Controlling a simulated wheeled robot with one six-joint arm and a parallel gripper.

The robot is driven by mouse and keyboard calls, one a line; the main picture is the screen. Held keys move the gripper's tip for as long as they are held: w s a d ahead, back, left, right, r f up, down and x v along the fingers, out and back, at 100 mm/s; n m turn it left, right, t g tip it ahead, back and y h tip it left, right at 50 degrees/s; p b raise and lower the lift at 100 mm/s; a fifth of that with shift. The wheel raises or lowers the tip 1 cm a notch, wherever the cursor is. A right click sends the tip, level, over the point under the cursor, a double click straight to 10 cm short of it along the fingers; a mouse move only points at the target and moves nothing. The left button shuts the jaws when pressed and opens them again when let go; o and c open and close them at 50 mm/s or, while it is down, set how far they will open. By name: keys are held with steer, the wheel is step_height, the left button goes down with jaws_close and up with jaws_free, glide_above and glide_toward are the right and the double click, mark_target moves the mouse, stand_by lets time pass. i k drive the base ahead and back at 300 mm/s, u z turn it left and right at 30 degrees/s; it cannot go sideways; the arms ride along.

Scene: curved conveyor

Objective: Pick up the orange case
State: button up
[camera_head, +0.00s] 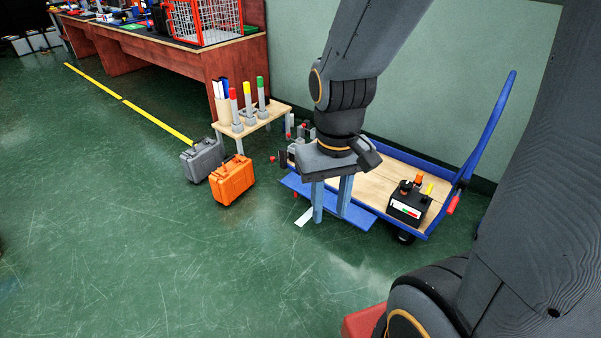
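An orange case (232,180) stands upright on the green floor, left of the middle of the head view. Its handle side faces up. My gripper (331,203) points down, to the right of the orange case and clearly apart from it. Its two blue-grey fingers are spread with a gap between them, and I see nothing held in it. The gripper hangs in front of the blue cart's near edge in the picture. The orange case is not hidden by the arm.
A grey case (202,160) stands close behind and left of the orange one. A small wooden table (262,117) with colored-top posts is behind them. A blue cart (437,163) with a wooden deck carries a black box (409,204). The floor at left and front is clear.

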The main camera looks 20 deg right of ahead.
mark_target(235, 175)
steer(key=u, duration=0.45)
steer(key=i, duration=0.8)
steer(key=u, duration=0.45)
steer(key=i, duration=1.05)
steer(key=z, duration=0.65)
steer(key=i, duration=0.6)
steer(key=z, duration=0.35)
